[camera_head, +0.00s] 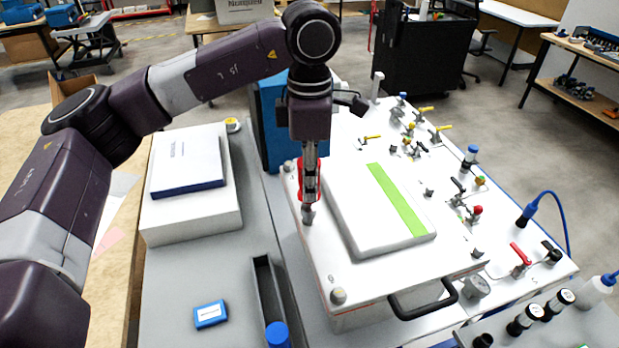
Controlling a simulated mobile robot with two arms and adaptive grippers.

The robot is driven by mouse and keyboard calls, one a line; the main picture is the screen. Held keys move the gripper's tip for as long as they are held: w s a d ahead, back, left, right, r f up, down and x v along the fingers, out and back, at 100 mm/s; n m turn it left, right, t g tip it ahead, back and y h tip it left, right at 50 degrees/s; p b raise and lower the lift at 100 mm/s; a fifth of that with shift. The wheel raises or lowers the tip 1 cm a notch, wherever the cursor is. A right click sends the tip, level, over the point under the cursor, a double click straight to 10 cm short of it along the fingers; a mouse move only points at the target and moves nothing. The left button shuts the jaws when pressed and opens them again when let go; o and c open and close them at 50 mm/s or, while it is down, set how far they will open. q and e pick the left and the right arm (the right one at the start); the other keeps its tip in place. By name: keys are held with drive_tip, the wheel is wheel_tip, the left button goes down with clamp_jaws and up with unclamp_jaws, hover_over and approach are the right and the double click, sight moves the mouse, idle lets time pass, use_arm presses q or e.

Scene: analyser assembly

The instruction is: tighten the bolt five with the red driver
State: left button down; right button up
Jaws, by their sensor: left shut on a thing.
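My left gripper (310,165) comes down from above and is shut on the red driver (300,182), of which only a little red shows between and beside the fingers. The driver points downward over the left edge of the white analyser panel (318,250). Its lower end is at a grey bolt (308,217); I cannot tell whether they touch. Other bolt heads show at the front left corner (338,296) and further back on the left edge (288,166). No number marks bolt five clearly. My right gripper is out of view.
A raised white cover with a green stripe (398,200) lies right of the driver. A black handle (425,302) is at the panel's front. Several valves (470,210) stand on the right. A blue box (270,120) stands behind, and a white box with a booklet (188,167) is left.

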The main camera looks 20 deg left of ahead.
use_arm(q)
drive_tip(key=shift+f+b, duration=0.65)
drive_tip(key=shift+f, duration=0.2)
drive_tip(key=c, duration=2.1)
unclamp_jaws()
clamp_jaws()
drive_tip(key=m+b, duration=0.1)
drive_tip(key=m, duration=0.4)
drive_tip(key=shift+f, duration=0.1)
drive_tip(key=m, duration=0.6)
drive_tip(key=shift+m+b, duration=0.3)
drive_tip(key=shift+b, duration=0.05)
drive_tip(key=m, duration=0.6)
drive_tip(key=shift+s+b, duration=0.1)
drive_tip(key=shift+b, duration=0.2)
drive_tip(key=shift+o, duration=2.4)
unclamp_jaws()
drive_tip(key=shift+m, duration=0.3)
